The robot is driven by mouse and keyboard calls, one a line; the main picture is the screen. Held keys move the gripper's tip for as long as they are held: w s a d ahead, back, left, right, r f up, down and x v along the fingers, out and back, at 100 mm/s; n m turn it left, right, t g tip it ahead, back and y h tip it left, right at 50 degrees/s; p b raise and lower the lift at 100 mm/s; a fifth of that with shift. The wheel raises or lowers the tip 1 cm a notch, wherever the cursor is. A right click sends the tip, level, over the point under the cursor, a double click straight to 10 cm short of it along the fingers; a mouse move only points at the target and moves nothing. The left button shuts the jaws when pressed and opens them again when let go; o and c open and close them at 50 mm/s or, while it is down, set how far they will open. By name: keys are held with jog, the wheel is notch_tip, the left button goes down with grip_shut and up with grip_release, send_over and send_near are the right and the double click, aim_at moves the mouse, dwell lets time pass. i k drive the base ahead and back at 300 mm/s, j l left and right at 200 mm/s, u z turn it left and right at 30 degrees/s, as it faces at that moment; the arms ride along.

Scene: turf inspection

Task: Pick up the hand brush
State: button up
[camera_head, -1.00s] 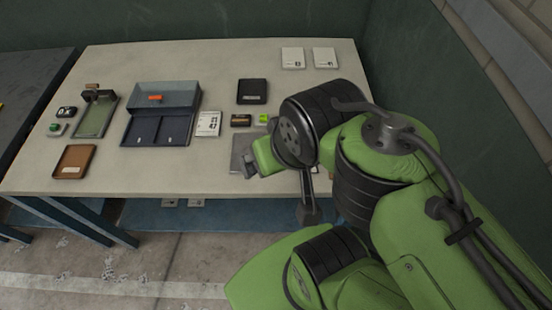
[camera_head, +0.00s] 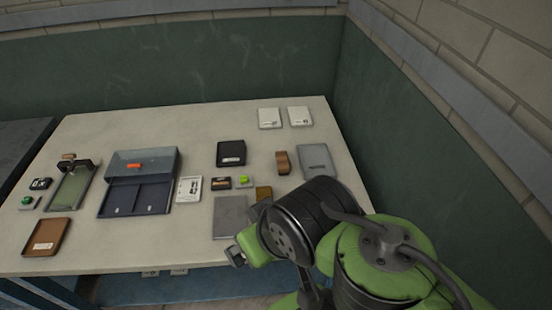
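A small brown block-like thing (camera_head: 283,162), perhaps the hand brush, lies on the right half of the pale table (camera_head: 120,122); it is too small to be sure. Another small brown thing (camera_head: 68,157) sits at the far end of the green tray. My gripper (camera_head: 236,256) is low over the table's front edge, left of my green and black arm. It is apart from both brown things. Its fingers are small and partly hidden, so I cannot tell whether they are open or shut.
A grey-blue case (camera_head: 142,163), a green tray (camera_head: 70,190), a brown tray (camera_head: 47,237), a black tray (camera_head: 231,153), grey plates (camera_head: 231,217) and (camera_head: 314,158), and white cards (camera_head: 270,118) lie on the table. Green walls stand behind and right. Bare tabletop shows at the back left.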

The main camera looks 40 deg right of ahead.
aim_at(283, 164)
jog(key=z, duration=1.1)
